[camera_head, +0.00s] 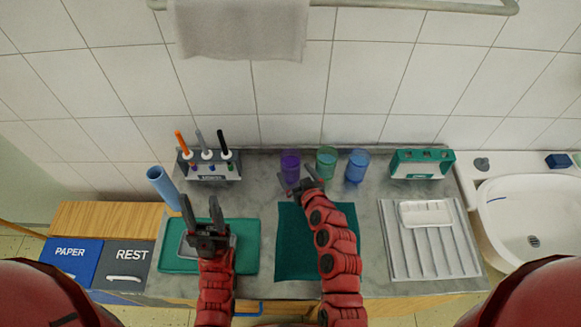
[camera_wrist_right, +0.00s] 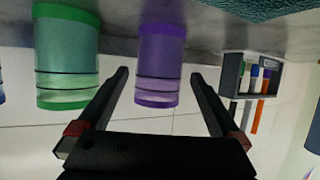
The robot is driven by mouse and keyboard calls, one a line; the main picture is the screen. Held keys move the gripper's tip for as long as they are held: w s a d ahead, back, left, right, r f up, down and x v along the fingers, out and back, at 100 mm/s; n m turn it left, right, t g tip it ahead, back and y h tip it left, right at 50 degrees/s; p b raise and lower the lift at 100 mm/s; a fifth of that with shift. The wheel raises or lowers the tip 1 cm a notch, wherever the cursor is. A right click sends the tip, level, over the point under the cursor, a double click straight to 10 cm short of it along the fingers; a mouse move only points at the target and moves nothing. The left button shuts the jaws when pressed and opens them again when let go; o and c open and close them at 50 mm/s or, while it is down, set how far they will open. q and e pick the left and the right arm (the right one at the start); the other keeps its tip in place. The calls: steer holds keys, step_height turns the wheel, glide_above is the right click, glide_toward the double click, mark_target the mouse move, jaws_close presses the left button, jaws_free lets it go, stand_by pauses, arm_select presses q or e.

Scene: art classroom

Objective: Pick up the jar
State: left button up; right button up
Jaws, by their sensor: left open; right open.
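Three translucent jars stand in a row against the tiled wall: a purple jar (camera_head: 290,164), a green jar (camera_head: 326,160) and a blue jar (camera_head: 357,165). My right gripper (camera_head: 298,179) is open just in front of the purple jar, its jaws facing it. In the right wrist view, which is upside down, the purple jar (camera_wrist_right: 160,55) appears between the open fingertips (camera_wrist_right: 159,74). The green jar (camera_wrist_right: 67,58) is beside them. Whether the fingers touch the purple jar cannot be told. My left gripper (camera_head: 200,201) is open and empty above a green mat at the left.
A marker holder (camera_head: 213,172) and a light-blue cylinder (camera_head: 163,187) stand at the left. A teal-fronted rack (camera_head: 422,163), a ribbed drainboard (camera_head: 408,255) with a white dish (camera_head: 425,213) and a sink (camera_head: 540,213) are at the right. A dark green mat (camera_head: 294,262) lies under my right arm.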

mark_target(287, 160)
steer(key=shift+x, duration=2.35)
steer(key=shift+r, duration=0.15)
steer(key=c, duration=1.5)
